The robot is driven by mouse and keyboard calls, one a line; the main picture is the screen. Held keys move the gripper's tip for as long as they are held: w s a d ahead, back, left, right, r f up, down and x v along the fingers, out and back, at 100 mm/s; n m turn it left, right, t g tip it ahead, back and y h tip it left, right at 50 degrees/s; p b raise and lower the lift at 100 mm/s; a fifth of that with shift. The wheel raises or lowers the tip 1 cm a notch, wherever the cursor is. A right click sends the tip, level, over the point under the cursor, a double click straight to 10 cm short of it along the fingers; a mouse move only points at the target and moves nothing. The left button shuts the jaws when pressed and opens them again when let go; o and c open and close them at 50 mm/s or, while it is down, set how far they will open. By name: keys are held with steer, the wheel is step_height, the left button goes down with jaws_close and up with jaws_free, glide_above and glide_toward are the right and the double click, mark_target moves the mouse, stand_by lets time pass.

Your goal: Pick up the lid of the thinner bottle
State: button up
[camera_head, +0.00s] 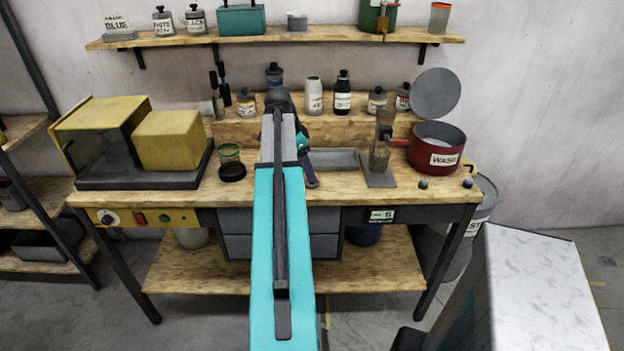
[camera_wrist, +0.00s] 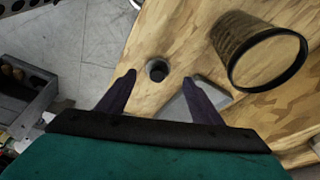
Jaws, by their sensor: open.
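A small round dark piece with a raised rim (camera_wrist: 157,69), lid-like, lies on the wooden bench top in the wrist view. My gripper (camera_wrist: 159,80) is open and empty, and its two dark purple fingers point towards this piece, one on each side in the picture. I cannot tell the height gap. In the head view my gripper (camera_head: 311,178) is over the middle of the bench, mostly hidden by my arm. Labelled bottles, such as a white one (camera_head: 314,97) and a black-topped one (camera_head: 342,97), stand on the bench's back ledge. I cannot read which is thinner.
An open jar (camera_wrist: 262,52) is close on the right in the wrist view. A grey flat piece (camera_wrist: 206,99) lies behind the right finger. A yellow machine (camera_head: 125,135) fills the bench's left; a red WASH pot (camera_head: 437,152) and two small caps (camera_head: 423,183) are at right.

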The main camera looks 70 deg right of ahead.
steer(key=shift+p+x, duration=0.55)
steer(key=shift+x, duration=0.45)
steer(key=shift+p+x, duration=0.3)
steer(key=shift+x, duration=1.1)
steer(key=shift+s+r, duration=0.1)
steer(key=shift+s, duration=0.05)
steer(key=c, duration=1.1)
